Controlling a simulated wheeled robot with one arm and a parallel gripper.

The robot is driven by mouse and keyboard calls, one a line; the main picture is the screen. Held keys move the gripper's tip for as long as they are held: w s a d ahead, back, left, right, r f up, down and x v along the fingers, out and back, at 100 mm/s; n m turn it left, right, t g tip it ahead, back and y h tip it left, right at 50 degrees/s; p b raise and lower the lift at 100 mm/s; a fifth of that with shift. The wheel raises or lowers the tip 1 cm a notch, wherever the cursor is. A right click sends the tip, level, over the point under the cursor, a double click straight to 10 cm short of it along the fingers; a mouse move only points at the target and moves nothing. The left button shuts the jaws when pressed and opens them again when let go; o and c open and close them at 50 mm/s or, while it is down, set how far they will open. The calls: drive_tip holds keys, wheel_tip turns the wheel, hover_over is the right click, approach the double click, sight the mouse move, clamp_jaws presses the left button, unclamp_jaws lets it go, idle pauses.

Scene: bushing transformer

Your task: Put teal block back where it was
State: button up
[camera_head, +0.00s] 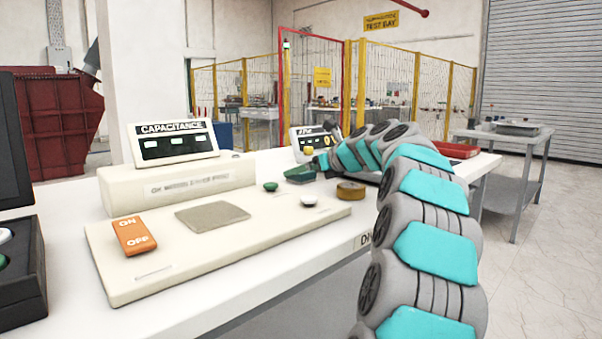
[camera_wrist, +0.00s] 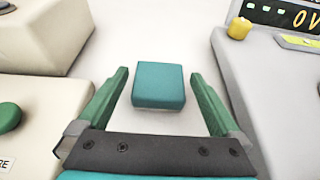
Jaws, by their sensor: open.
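The teal block (camera_wrist: 158,86) lies on the white tabletop in the wrist view, in the gap between a cream housing on the left and a grey meter on the right. My gripper (camera_wrist: 158,76) is open, with one green finger on each side of the block. Clear white surface shows between the block and each finger, so neither seems to touch it. In the head view my gripper (camera_head: 308,169) is at the far part of the bench, by the meter. Dark green shapes there are too small to separate block from fingers.
The cream panel (camera_head: 150,270) carries an orange switch (camera_head: 134,236), a grey plate (camera_head: 212,216), a green button (camera_head: 270,187) and a white button (camera_head: 310,201). A brass disc (camera_head: 350,190) is near my arm. The grey meter (camera_wrist: 262,85) with a yellow knob (camera_wrist: 239,28) stands close to the right finger.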

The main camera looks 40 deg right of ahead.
drive_tip(key=v, duration=1)
drive_tip(key=shift+s+r, duration=0.1)
drive_tip(key=shift+s, duration=0.1)
drive_tip(key=shift+s, duration=0.1)
